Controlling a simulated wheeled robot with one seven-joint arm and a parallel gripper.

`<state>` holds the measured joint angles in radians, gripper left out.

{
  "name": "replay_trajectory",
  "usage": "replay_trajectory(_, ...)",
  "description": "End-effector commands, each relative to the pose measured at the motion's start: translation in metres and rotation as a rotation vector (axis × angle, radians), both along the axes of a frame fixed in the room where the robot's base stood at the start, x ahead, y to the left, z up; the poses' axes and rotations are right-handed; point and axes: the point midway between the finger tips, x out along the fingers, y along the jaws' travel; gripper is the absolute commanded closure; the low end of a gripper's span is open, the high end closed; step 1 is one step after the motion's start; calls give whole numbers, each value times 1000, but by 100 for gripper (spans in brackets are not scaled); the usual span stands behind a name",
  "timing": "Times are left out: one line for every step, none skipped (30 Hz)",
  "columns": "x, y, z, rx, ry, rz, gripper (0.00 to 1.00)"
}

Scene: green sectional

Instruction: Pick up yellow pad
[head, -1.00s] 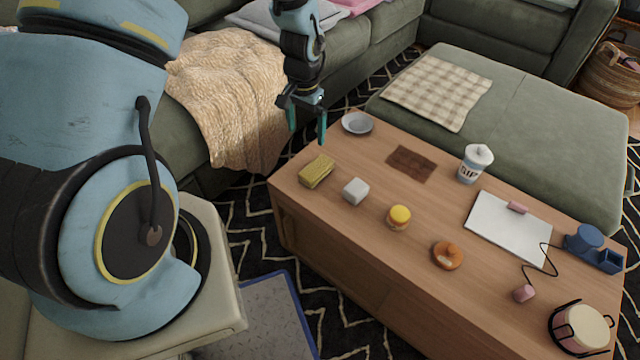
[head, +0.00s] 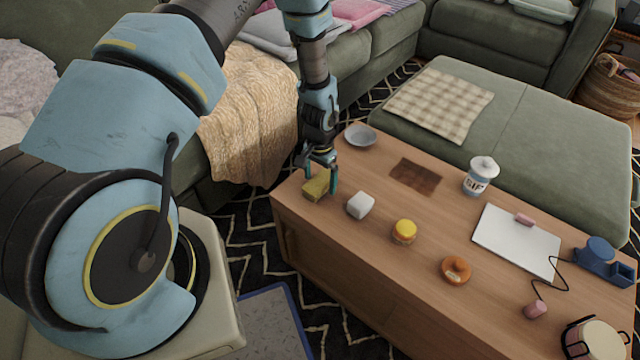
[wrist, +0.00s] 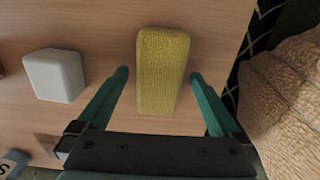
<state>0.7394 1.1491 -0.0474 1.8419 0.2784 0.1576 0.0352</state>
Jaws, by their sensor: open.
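The yellow pad (head: 315,187) is a rough, oblong block lying on the wooden table near its left end. It also shows in the wrist view (wrist: 163,72), upright in the picture and between the two teal fingers. My gripper (head: 321,184) is low over the pad, with a finger to either side of it. In the wrist view my gripper (wrist: 160,88) is open, with a gap between each finger and the pad. I cannot tell exactly how high the fingertips are above the table.
A white block (head: 360,205) lies just right of the pad, and a grey bowl (head: 360,137) stands behind. A yellow-lidded jar (head: 404,232) and an orange ring-shaped thing (head: 455,270) are farther right. A draped blanket (wrist: 285,100) is beside the table edge.

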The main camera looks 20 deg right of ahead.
Motion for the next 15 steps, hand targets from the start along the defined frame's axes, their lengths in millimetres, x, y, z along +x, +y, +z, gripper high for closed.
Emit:
replay_trajectory(0,0,-5,0,0,0,0)
replay_trajectory(0,0,-7,0,0,0,0)
replay_trajectory(0,0,-8,-1,0,0,0)
replay_trajectory(0,0,-9,-1,0,0,0)
replay_trajectory(0,0,-9,0,-1,0,0)
replay_trajectory(0,0,-9,0,-1,0,0)
replay_trajectory(0,0,-9,0,-1,0,0)
replay_trajectory(0,0,-9,0,-1,0,0)
replay_trajectory(0,0,-9,0,-1,0,0)
replay_trajectory(0,0,-9,0,-1,0,1)
replay_trajectory(0,0,-9,-1,0,0,5)
replay_trajectory(0,0,-9,-1,0,0,9)
replay_trajectory(0,0,-9,-1,0,0,12)
replay_trajectory(0,0,-9,-1,0,0,16)
replay_trajectory(0,0,-9,-1,0,0,20)
